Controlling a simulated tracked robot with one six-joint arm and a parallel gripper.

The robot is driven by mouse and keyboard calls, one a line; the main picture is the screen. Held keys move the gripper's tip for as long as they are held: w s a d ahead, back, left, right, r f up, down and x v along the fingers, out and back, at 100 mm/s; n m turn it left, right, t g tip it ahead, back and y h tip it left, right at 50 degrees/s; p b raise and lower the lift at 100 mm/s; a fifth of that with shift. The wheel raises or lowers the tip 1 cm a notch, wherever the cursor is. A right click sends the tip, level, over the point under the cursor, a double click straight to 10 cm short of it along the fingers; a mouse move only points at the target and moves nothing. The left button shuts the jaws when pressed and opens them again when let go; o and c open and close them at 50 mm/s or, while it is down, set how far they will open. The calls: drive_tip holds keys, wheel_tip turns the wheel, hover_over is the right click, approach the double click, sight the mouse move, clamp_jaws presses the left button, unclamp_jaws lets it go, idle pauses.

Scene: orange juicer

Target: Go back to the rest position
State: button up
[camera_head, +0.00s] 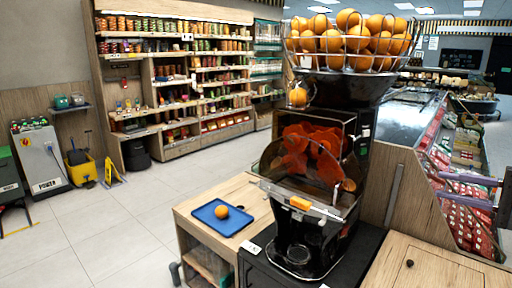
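The orange juicer (335,125) stands on a dark counter at the centre right, with a wire basket full of oranges (345,40) on top. A single orange (298,97) sits just below the basket at its left side. Red-orange parts (310,150) show behind the juicer's clear front cover. A blue tray (235,225) lies on the wooden table (250,187) left of the juicer. One orange (221,211) rests on the tray.
Stocked shelves (180,80) line the back wall. A yellow mop bucket (82,168), a yellow floor sign (112,172) and a grey machine (40,158) stand at the left. A chilled display (455,190) is at the right. The tiled floor (110,220) at the left is clear.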

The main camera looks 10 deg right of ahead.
wheel_tip(320, 180, down, 10)
drive_tip(key=s+a+m+g+h, duration=0.1)
drive_tip(key=a+m+g+h, duration=0.1)
drive_tip(key=g+h, duration=0.1)
drive_tip(key=s+a+f+n+g+h, duration=0.1)
drive_tip(key=s+a+f+g, duration=0.1)
drive_tip(key=a+f, duration=0.3)
drive_tip(key=s+a+f+n+g+h, duration=0.1)
drive_tip(key=s+a+f+g+h, duration=0.15)
drive_tip(key=a, duration=0.35)
drive_tip(key=s+a+n+h, duration=0.1)
drive_tip(key=s+a+n, duration=0.2)
drive_tip(key=a, duration=0.5)
drive_tip(key=s+a+n+h, duration=0.1)
drive_tip(key=s+a+n, duration=0.2)
drive_tip(key=a, duration=0.6)
drive_tip(key=s+a+n+h, duration=0.1)
drive_tip(key=s+a+n, duration=0.3)
drive_tip(key=a, duration=0.4)
drive_tip(key=shift+a+n, duration=0.15)
drive_tip(key=shift+n, duration=0.75)
drive_tip(key=shift+w+f+h, duration=0.1)
drive_tip(key=shift+h, duration=0.15)
